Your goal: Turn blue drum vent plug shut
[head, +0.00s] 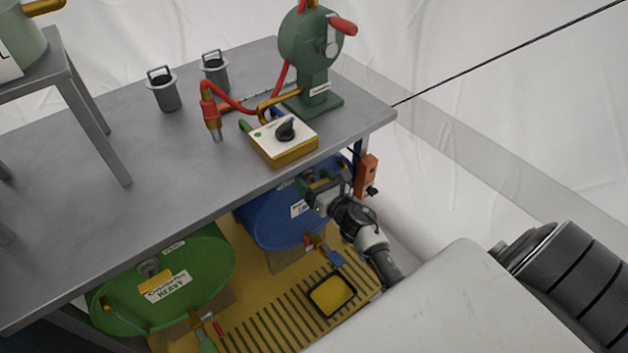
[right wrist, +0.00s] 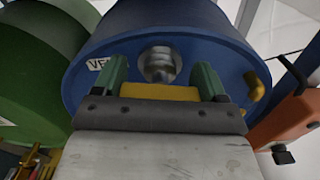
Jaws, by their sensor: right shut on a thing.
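The blue drum (head: 262,222) lies under the workbench; its round face fills much of the right wrist view (right wrist: 215,60). A partly cut-off label beginning "VE" (right wrist: 97,64) is on that face. A round silvery fitting (right wrist: 158,62) shows beside it. My right gripper (head: 320,186) is at the drum's face, under the bench edge. In the right wrist view its two green-padded fingers (right wrist: 162,82) are on either side of a yellow piece (right wrist: 158,91), which I take as the vent plug's grip. The gripper is shut on it. How far the plug is turned cannot be told. My left gripper is not in view.
A green drum (head: 200,262) lies to the left. The bench top (head: 130,165) overhangs both drums. An orange box (head: 367,175) hangs close to the right of my gripper. A brass tap (right wrist: 256,92) sticks out from the blue drum. A yellow-filled tray (head: 332,296) is on the slatted floor.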

